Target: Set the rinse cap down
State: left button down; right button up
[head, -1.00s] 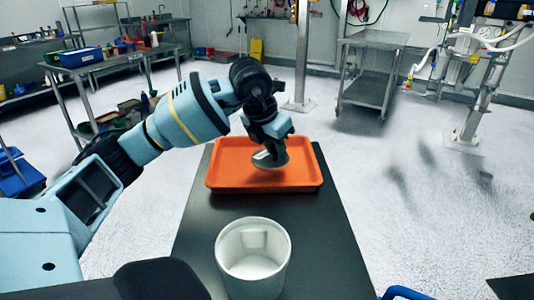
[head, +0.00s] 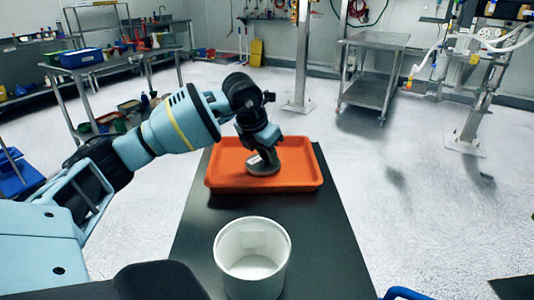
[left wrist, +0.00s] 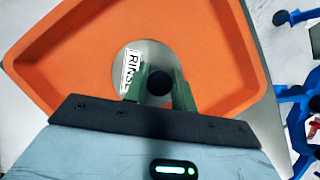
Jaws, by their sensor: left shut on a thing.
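The rinse cap is a round grey metal disc (head: 263,168) with a dark knob and a white label with black letters reading "RINS". It is at the orange tray (head: 310,180), low over or on its floor; I cannot tell if it touches. My left gripper (head: 263,153) points down and is shut on the cap's knob. In the left wrist view the cap (left wrist: 143,55) lies inside the tray outline (left wrist: 60,60), with the green fingers (left wrist: 158,88) on both sides of the dark knob. My right gripper is not in view.
The tray lies on a dark narrow table (head: 200,240). A white open tub (head: 252,258) stands nearer on the same table. Shelves stand at the back left, and a steel cart (head: 370,75) stands at the back right.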

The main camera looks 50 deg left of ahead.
pick_arm(q)
jog(key=shift+f, duration=0.1)
jog(key=c, duration=1.2)
grip_release()
jog(key=shift+o, duration=0.2)
jog(key=p+v, duration=0.1)
jog(key=v, duration=1.1)
